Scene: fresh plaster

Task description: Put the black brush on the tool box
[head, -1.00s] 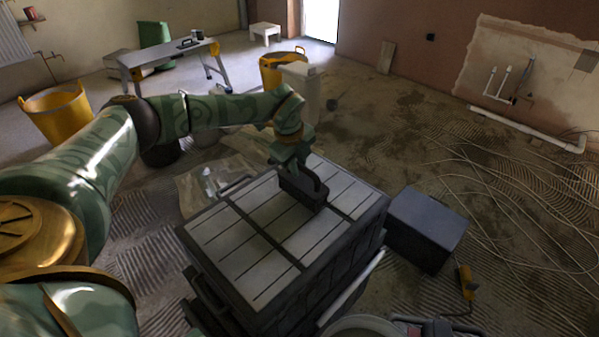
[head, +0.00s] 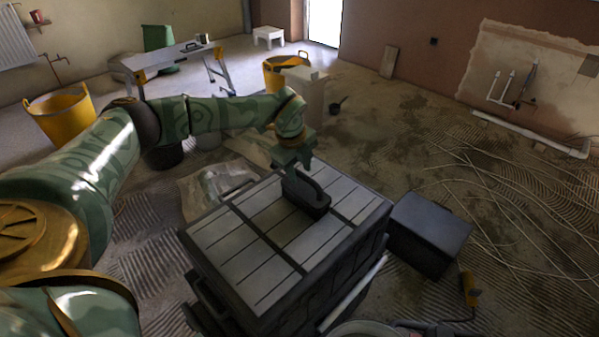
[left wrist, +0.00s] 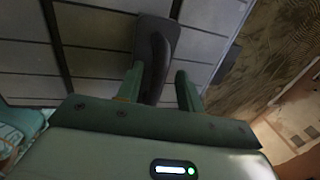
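The black brush (head: 306,194) lies on the lid of the tool box (head: 235,262), toward its back, with its handle upward. My left gripper (head: 293,164) is just behind and above the brush in the head view. In the left wrist view its two green fingers (left wrist: 160,90) stand apart. The brush (left wrist: 157,48) shows ahead of and partly between them, with a gap to the right finger. The gripper hides the brush's near end there. My right gripper is not in view.
A dark box (head: 428,232) stands on the floor right of the tool box. Loose cables (head: 500,190) lie farther right. Yellow tubs (head: 62,112), a work platform (head: 165,58) and a pale stand (head: 305,95) are behind. The lid is clear around the brush.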

